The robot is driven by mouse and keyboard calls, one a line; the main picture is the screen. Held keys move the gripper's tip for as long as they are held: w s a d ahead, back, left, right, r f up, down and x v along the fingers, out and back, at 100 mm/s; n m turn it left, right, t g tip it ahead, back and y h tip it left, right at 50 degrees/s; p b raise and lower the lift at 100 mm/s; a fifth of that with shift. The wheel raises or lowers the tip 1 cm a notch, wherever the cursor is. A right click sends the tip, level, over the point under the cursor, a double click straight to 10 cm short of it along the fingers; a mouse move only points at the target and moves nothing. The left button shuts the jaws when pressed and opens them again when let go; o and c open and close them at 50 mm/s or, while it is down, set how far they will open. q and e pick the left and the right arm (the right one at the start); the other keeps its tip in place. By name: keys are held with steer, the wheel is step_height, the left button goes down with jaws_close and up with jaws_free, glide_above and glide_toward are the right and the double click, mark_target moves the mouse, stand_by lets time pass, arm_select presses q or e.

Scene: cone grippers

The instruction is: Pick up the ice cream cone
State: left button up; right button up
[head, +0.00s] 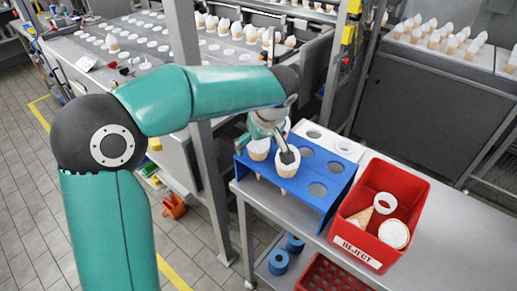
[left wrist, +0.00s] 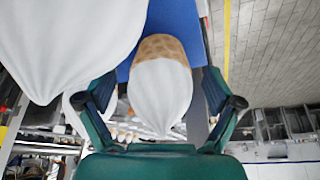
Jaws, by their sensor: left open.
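Ice cream cones with white tops stand in the blue rack (head: 318,163). One cone (head: 258,152) is at the rack's left end and another (head: 287,168) is just right of it; a further white top shows partly behind my gripper. My left gripper (head: 266,147) is over these cones, with a dark fingertip across the right one's top. In the left wrist view the gripper (left wrist: 158,88) is open, with a finger on each side of a cone (left wrist: 162,85) with a waffle body. Whether the fingers touch it, I cannot tell. My right gripper is not in view.
A red REJECT bin (head: 416,200) right of the rack holds a cone, a white ring and a round tub. A white holed plate (head: 342,143) lies behind the rack. Another white top (left wrist: 70,40) is close at left in the wrist view. The steel table (head: 460,245) is clear at right.

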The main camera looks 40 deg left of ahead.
arm_select(q)
steer(key=c, duration=0.9)
steer(key=shift+r, duration=0.2)
